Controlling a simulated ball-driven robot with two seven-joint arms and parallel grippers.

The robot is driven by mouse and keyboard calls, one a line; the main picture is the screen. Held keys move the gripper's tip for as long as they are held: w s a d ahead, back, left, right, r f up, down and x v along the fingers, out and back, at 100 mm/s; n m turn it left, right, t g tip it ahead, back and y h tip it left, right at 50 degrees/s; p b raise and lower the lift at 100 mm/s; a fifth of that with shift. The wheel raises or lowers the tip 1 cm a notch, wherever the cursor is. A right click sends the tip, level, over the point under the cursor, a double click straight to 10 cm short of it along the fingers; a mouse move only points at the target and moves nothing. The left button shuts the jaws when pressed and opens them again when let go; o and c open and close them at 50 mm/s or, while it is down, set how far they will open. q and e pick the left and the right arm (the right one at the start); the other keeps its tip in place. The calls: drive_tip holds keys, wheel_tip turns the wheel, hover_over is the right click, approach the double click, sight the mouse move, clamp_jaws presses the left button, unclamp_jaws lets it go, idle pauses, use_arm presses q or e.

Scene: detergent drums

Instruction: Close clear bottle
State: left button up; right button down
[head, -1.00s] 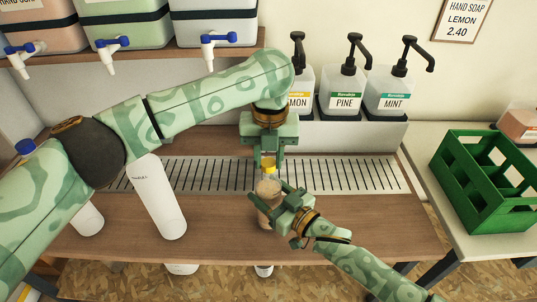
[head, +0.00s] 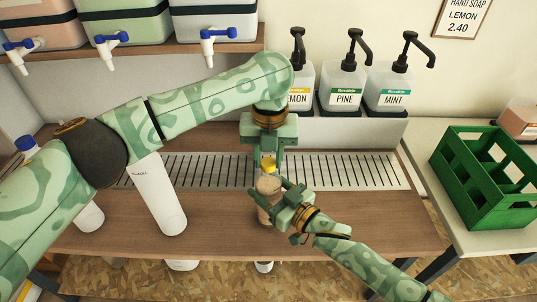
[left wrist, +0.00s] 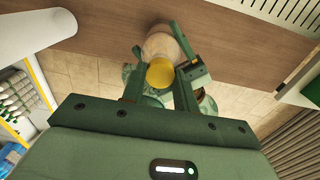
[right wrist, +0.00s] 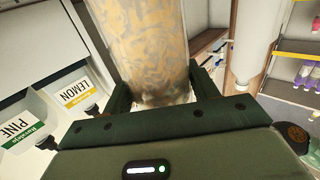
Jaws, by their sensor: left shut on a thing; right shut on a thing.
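The clear bottle (head: 268,186) stands upright at the front of the wooden counter, and amber swirls show on its side in the right wrist view (right wrist: 146,45). My right gripper (head: 270,200) is shut around its body from the right. A yellow cap (head: 268,163) is at the bottle's top; it also shows in the left wrist view (left wrist: 160,73). My left gripper (head: 267,157) points down from above and is shut on the cap. The cap is in line with the bottle's mouth. The fingers hide the joint, so I cannot tell how tightly it sits.
A slotted drip tray (head: 345,174) lies behind the bottle. Pump bottles (head: 343,85) stand at the back, and drums with blue taps (head: 213,22) sit on the shelf above left. A white cylinder (head: 160,200) is to the left. A green crate (head: 480,190) is on the right table.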

use_arm(q)
drive_tip(key=m, duration=0.3)
drive_tip(key=shift+m, duration=0.3)
drive_tip(key=m, duration=0.6)
drive_tip(key=shift+m, duration=0.3)
drive_tip(key=m, duration=0.5)
drive_tip(key=shift+m, duration=0.3)
drive_tip(key=m, duration=0.3)
drive_tip(key=shift+a+m, duration=0.1)
drive_tip(key=shift+m, duration=0.2)
drive_tip(key=o, duration=0.9)
drive_tip(key=shift+r, duration=2.2)
